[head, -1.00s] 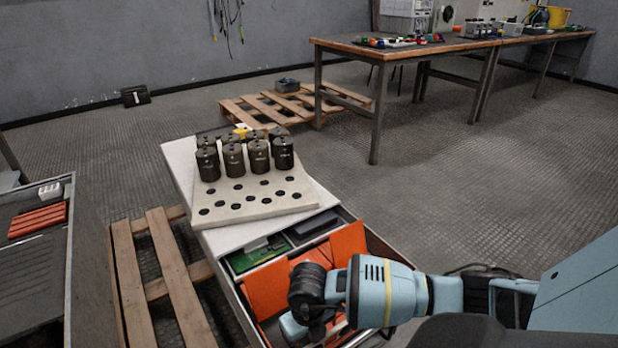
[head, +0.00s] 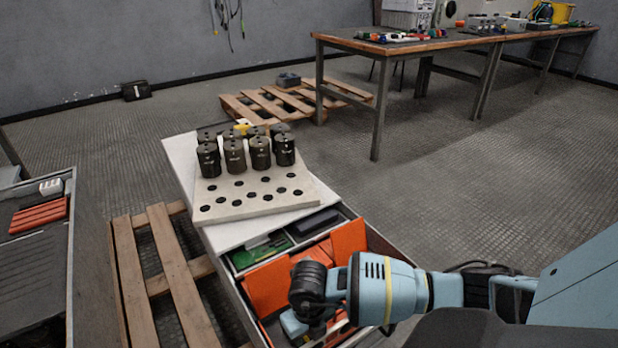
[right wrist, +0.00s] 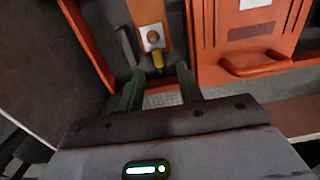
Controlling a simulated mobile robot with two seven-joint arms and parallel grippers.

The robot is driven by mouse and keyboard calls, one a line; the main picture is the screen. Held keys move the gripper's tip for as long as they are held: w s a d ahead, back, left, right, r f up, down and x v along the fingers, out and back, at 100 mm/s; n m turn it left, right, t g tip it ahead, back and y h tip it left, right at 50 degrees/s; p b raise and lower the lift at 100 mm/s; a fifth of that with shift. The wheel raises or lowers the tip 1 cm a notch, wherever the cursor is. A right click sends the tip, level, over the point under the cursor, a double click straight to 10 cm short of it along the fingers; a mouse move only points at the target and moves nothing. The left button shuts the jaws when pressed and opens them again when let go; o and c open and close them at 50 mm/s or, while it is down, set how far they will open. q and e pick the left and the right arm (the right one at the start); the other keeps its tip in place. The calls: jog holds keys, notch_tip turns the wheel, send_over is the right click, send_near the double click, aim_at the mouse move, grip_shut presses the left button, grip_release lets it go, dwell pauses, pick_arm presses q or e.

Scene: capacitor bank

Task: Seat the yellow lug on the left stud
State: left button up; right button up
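A yellow lug (right wrist: 158,60) with a flat pale ring plate shows in the right wrist view, over an orange strip. My right gripper (right wrist: 159,72) is open, its two green fingers apart. The lug's yellow sleeve lines up with the gap between the fingertips; I cannot tell its depth. In the head view my right gripper hangs low over the open drawer, its fingers hidden. Dark capacitors (head: 235,156) stand upright in rows on a pale perforated board (head: 225,201). I cannot tell which top part is the left stud. My left gripper is not in view.
The drawer (head: 366,238) holds orange panels (head: 347,240) and a green circuit board (head: 259,252). An orange panel with a handle (right wrist: 255,65) is right of my fingers in the wrist view. A small yellow item (head: 243,124) sits behind the capacitors. A pallet (head: 178,262) lies left.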

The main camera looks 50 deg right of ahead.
notch_tip(320, 180, up, 8)
jog(key=p, duration=0.3)
jog(key=shift+s+f, duration=0.1)
